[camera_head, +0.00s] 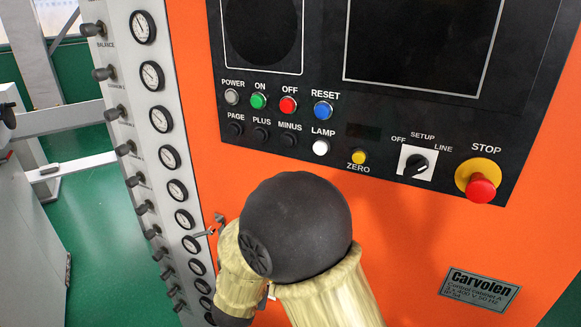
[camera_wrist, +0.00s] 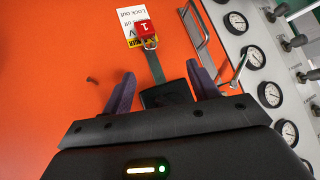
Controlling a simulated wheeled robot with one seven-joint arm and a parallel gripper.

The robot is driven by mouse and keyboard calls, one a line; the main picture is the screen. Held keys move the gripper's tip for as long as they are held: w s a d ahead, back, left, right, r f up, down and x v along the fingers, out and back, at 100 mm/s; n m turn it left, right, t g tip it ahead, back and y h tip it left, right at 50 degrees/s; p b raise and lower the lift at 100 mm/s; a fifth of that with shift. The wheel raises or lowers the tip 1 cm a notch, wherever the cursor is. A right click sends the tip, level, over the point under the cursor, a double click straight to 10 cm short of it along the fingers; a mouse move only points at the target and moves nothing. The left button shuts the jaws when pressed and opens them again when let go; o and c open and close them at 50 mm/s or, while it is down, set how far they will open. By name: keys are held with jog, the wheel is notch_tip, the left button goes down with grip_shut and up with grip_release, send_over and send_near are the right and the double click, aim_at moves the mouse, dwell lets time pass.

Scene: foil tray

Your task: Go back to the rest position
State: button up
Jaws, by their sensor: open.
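My gripper (camera_wrist: 160,69) shows in the wrist view with its two purple fingers apart and nothing held between them. It faces the orange cabinet front (camera_wrist: 70,50). A red padlock (camera_wrist: 145,29) marked 1 hangs there beyond the fingertips, over a yellow and white lock-out tag (camera_wrist: 131,16). A grey strip (camera_wrist: 156,68) runs from below the padlock to a dark block between the fingers; whether the fingers touch it I cannot tell. In the head view my arm's dark round joint and pale links cover the lower middle, and my gripper is hidden.
The cabinet (camera_head: 400,240) carries a black panel with buttons, a selector switch (camera_head: 415,165) and a red stop button (camera_head: 481,188). A column of gauges (camera_head: 152,76) and knobs stands at left. A metal handle (camera_wrist: 196,25) is close right of the fingers. Green floor (camera_head: 95,220) lies left.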

jog(key=s+d+r+n+g+y+p, duration=0.1)
jog(key=d+r+g, duration=0.15)
jog(key=d, duration=0.35)
jog(key=s+d+r+g+p, duration=0.1)
jog(key=d+r+p, duration=0.1)
jog(key=d+r, duration=0.3)
jog(key=s+d+r+g, duration=0.1)
jog(key=s+d, duration=0.4)
jog(key=d, duration=0.2)
jog(key=s+d+r+n+g+h+p, duration=0.1)
jog(key=s+d+g, duration=0.1)
jog(key=s+d, duration=0.3)
jog(key=d, duration=0.3)
jog(key=shift+s+d+h+p, duration=0.15)
jog(key=shift+s+h+p, duration=0.1)
jog(key=shift+h+p, duration=0.05)
jog(key=shift+w+g, duration=0.1)
jog(key=shift+g, duration=0.15)
jog(key=shift+s+r, duration=0.1)
jog(key=shift+s, duration=0.1)
jog(key=shift+w, duration=0.1)
dwell(0.6)
dwell(0.8)
